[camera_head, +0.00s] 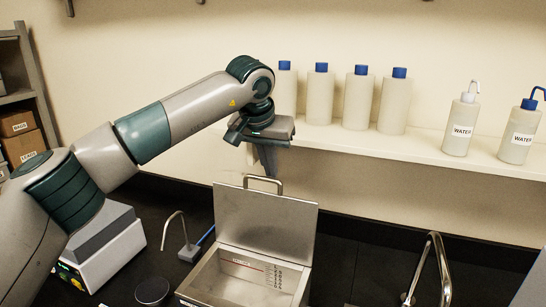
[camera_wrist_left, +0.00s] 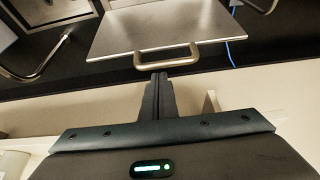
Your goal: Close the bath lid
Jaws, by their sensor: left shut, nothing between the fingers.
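The bath (camera_head: 186,289) is a steel box on the dark bench, low in the middle of the head view. Its lid (camera_head: 265,217) stands open, raised up at the back edge, with a loop handle (camera_head: 263,180) on its top edge. My left gripper (camera_head: 270,172) is shut and empty, at the handle, seen just behind or above it. In the left wrist view the shut fingers (camera_wrist_left: 158,78) point at the lid handle (camera_wrist_left: 168,58), close to it; whether they touch cannot be told. The lid (camera_wrist_left: 165,25) fills the upper middle there. My right gripper is not in view.
A shelf (camera_head: 420,153) behind holds several white bottles with blue caps and two water wash bottles (camera_head: 460,125). A thin bent tube (camera_head: 175,232) stands left of the bath, and a tap (camera_head: 437,265) to the right. A white instrument (camera_head: 105,250) sits at left.

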